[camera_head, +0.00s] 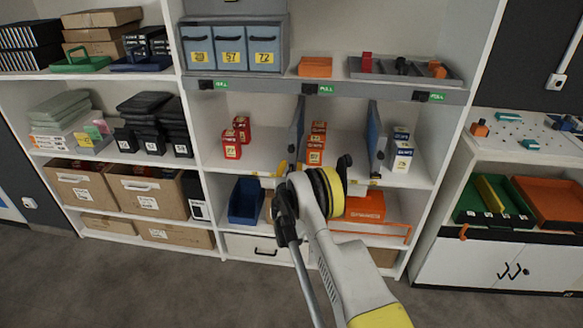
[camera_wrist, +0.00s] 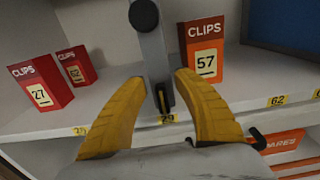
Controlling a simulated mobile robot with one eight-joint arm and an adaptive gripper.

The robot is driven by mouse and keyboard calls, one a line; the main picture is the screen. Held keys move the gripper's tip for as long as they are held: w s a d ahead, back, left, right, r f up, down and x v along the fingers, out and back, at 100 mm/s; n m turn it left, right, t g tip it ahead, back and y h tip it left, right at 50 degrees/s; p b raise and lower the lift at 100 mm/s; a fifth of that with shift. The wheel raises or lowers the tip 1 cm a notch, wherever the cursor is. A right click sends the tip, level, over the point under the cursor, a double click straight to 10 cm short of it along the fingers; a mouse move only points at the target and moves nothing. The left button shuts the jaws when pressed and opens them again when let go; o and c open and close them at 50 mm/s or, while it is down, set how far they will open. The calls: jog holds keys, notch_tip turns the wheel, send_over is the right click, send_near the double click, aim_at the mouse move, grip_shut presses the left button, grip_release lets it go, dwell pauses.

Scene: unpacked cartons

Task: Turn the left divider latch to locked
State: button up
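The left divider (camera_head: 296,135) is an upright blue-grey panel on the middle shelf. In the wrist view its grey front edge (camera_wrist: 154,45) rises from the shelf and carries a round black knob (camera_wrist: 144,14). A small dark latch with a yellow stripe (camera_wrist: 163,97) sits at its foot, above the "29" label; its locked or unlocked state cannot be told. My gripper (camera_wrist: 160,80) is open, its two yellow fingers on either side of the divider foot and latch. No contact is clear. In the head view my wrist hides most of the gripper.
Red CLIPS boxes stand left (camera_wrist: 42,86) and right (camera_wrist: 203,50) of the divider. A second divider (camera_head: 375,140) stands farther right, with white-blue boxes (camera_head: 400,152) beyond it. A blue bin (camera_head: 246,200) and an orange box (camera_head: 366,207) are on the shelf below.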

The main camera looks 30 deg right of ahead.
grip_shut()
jog(key=shift+m, duration=0.3)
jog(key=m, duration=0.3)
jog(key=shift+s+d, duration=0.2)
jog(key=shift+d, duration=0.1)
jog(key=m, duration=0.5)
jog(key=shift+s+d+f, duration=0.2)
jog(key=shift+d+f, duration=0.05)
jog(key=m, duration=0.3)
jog(key=f+m, duration=0.1)
jog(key=m, duration=0.5)
jog(key=shift+s+d+f, duration=0.15)
jog(key=shift+d, duration=0.1)
jog(key=shift+m, duration=0.3)
